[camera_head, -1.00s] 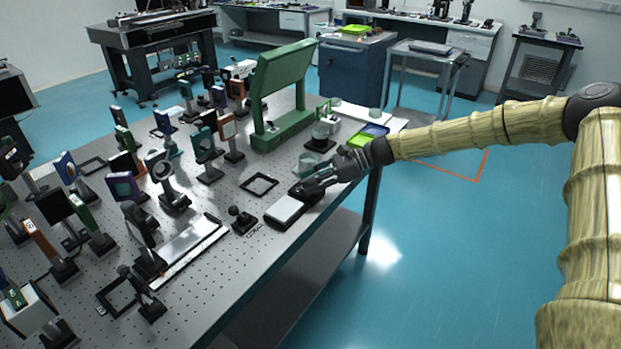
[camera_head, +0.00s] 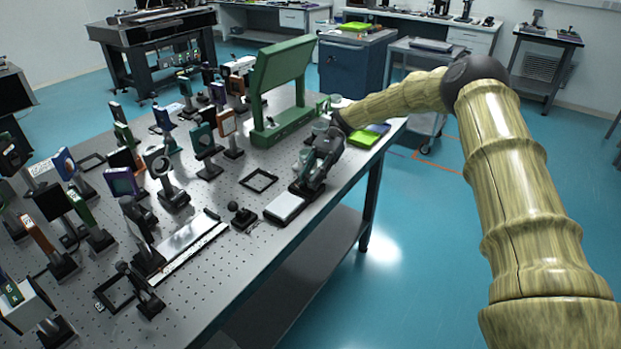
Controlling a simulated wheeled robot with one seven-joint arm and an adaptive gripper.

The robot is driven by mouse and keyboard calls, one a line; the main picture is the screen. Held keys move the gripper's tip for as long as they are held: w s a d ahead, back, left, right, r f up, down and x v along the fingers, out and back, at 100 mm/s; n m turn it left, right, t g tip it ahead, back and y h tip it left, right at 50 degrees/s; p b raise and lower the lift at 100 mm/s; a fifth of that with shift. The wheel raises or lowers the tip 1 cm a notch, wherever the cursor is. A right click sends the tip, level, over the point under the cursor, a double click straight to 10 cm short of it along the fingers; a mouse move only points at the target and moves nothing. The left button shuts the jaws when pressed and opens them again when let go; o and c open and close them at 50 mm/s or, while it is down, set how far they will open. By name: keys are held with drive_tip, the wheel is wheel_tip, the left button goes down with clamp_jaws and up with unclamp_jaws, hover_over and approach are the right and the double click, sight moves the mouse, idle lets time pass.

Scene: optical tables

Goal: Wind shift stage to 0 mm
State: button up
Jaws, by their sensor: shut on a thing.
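The likely shift stage is a low black block with a pale top plate (camera_head: 284,206), near the right edge of the perforated optical table (camera_head: 238,275). My gripper (camera_head: 303,187) reaches down to its far end from behind. Its fingers are shut on a part of the stage there. The fingers and wrist hide that part, so I cannot tell its shape or how it is turned. No scale reading is legible at this size.
A green stand (camera_head: 281,85) and a green tray (camera_head: 362,138) are farther back. Several mounted optics crowd the left.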

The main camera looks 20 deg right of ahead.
drive_tip(key=shift+f+n+g+h, duration=0.2)
drive_tip(key=shift+n+g+h, duration=0.7)
drive_tip(key=shift+n+h, duration=0.2)
drive_tip(key=shift+s, duration=0.1)
drive_tip(key=o, duration=1)
drive_tip(key=shift+o, duration=0.2)
drive_tip(key=shift+r, duration=0.1)
wheel_tip(320, 180, up, 10)
